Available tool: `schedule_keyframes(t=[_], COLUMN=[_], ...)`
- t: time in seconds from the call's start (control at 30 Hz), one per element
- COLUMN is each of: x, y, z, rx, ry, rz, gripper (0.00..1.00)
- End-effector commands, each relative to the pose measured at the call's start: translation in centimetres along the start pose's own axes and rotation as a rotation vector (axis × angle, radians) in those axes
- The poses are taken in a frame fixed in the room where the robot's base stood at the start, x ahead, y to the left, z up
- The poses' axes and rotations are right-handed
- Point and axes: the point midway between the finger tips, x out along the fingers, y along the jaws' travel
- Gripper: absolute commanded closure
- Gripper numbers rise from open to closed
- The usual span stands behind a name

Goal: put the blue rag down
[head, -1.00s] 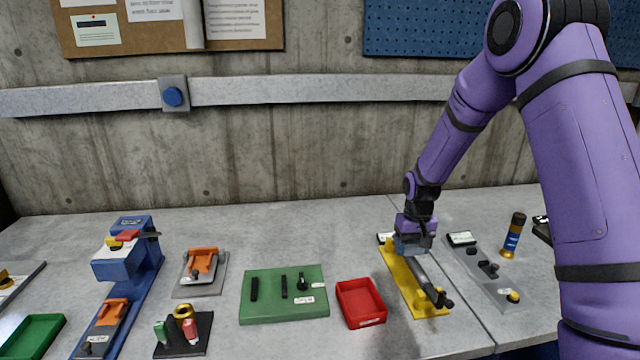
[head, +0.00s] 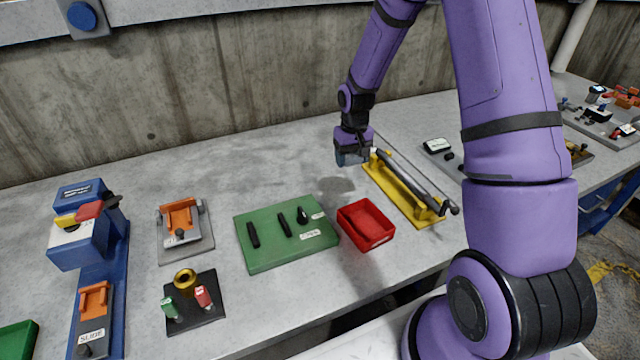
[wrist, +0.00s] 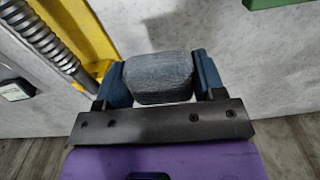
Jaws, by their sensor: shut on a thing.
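My gripper (head: 352,158) hangs above the grey bench, just left of the yellow fixture's back end. In the wrist view its two blue fingers are shut on the blue rag (wrist: 160,78), a compact grey-blue folded block. The rag sits between the fingers, clear of the bench; a soft shadow lies on the bench below. In the head view the fingers largely hide the rag.
The yellow fixture (head: 392,187) with a grey rod is close on the right. The red tray (head: 366,226) and green board (head: 285,240) lie nearer the front. Bare bench (head: 255,160) is free to the left and behind the board.

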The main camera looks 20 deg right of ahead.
Motion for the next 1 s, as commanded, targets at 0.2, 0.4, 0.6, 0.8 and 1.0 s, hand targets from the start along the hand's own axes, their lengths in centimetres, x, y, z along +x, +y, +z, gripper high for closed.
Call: schedule_keyframes(t=[0.2, 0.4, 0.6, 0.8, 1.0], x=[-0.1, 0.0, 1.5, 4.5, 6.2], y=[0.5, 0.4, 0.4, 0.4, 0.4], z=[0.4, 0.3, 0.4, 0.4, 0.3], rx=[0.004, 0.003, 0.003, 0.004, 0.002], ry=[0.002, 0.001, -0.002, -0.001, 0.000], rz=[0.000, 0.000, 0.000, 0.000, 0.000], gripper=[0.71, 0.71, 0.71, 0.71, 0.71])
